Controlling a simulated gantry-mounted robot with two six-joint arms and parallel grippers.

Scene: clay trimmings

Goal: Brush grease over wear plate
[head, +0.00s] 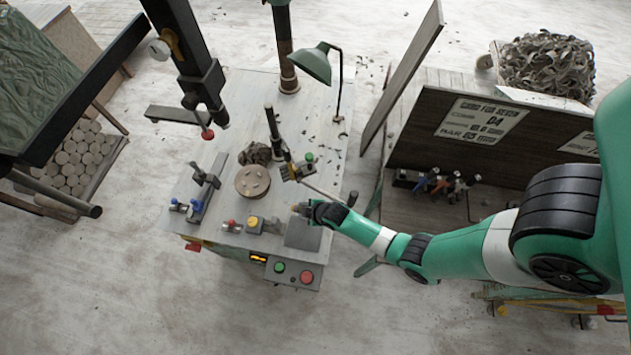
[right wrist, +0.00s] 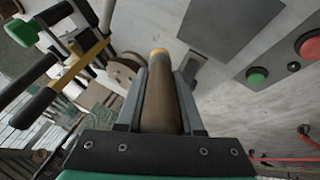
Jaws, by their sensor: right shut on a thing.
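My right gripper (head: 304,207) is shut on a brown round rod with a tan-orange tip, seemingly the brush (right wrist: 160,105); it lies between both fingers in the right wrist view, and I see no clear bristles. In the head view the gripper is over the worktable's front right. A flat dark grey plate (head: 303,233), possibly the wear plate, lies on the table just below the gripper; it also shows in the right wrist view (right wrist: 228,27). A round brown disc with holes (head: 253,181) is left of the gripper. My left gripper is out of view.
A dark lump (head: 256,153) sits behind the disc. A yellow-and-black upright tool (head: 290,170) stands close to the gripper. A green lamp (head: 314,64) is at the back. Front buttons include a red one (head: 306,277). A dark-walled bench (head: 470,140) stands right.

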